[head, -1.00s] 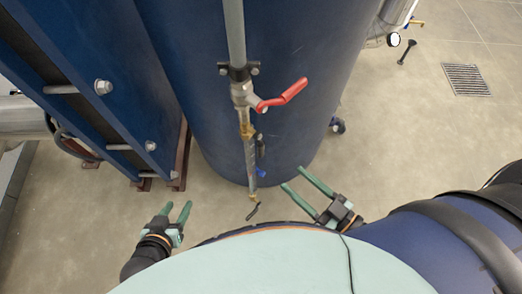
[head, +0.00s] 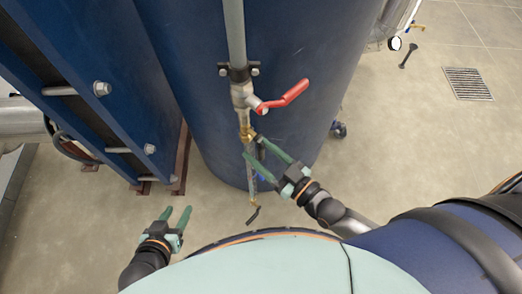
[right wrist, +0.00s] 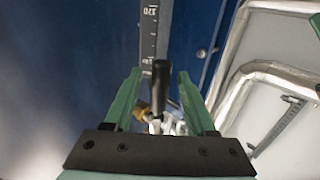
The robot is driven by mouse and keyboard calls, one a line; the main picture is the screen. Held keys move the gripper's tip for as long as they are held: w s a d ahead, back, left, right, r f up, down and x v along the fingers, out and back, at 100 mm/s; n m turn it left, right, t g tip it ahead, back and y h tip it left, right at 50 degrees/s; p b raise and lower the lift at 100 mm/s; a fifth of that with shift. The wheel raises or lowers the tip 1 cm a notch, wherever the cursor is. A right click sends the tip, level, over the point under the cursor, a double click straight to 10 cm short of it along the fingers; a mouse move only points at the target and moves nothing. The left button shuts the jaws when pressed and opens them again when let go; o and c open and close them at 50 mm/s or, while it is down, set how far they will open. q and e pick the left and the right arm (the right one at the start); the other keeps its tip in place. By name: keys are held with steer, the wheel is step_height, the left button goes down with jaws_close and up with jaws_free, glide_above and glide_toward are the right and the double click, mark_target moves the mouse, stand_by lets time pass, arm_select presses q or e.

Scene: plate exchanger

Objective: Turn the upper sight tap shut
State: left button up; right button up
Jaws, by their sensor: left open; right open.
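The upper sight tap (head: 247,132) is a brass fitting on the sight pipe below the red-handled valve in the head view. In the right wrist view a black lever (right wrist: 162,88) stands between the two green fingers of my right gripper (right wrist: 159,72), with brass (right wrist: 142,109) beside its base. A gap shows on both sides of the lever. In the head view the open right gripper (head: 251,144) is at the tap, its fingers partly hiding the sight glass. My left gripper (head: 178,210) is open and empty above the floor at lower left.
A red lever valve (head: 283,97) sits just above the tap, close to my right fingers. The blue tank (head: 300,50) stands behind the pipe. A blue plate stack (head: 85,85) with bolts stands to the left. A numbered scale (right wrist: 149,35) runs up the sight glass.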

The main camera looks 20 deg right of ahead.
steer(key=shift+c, duration=0.2)
jaws_close()
stand_by(1.1)
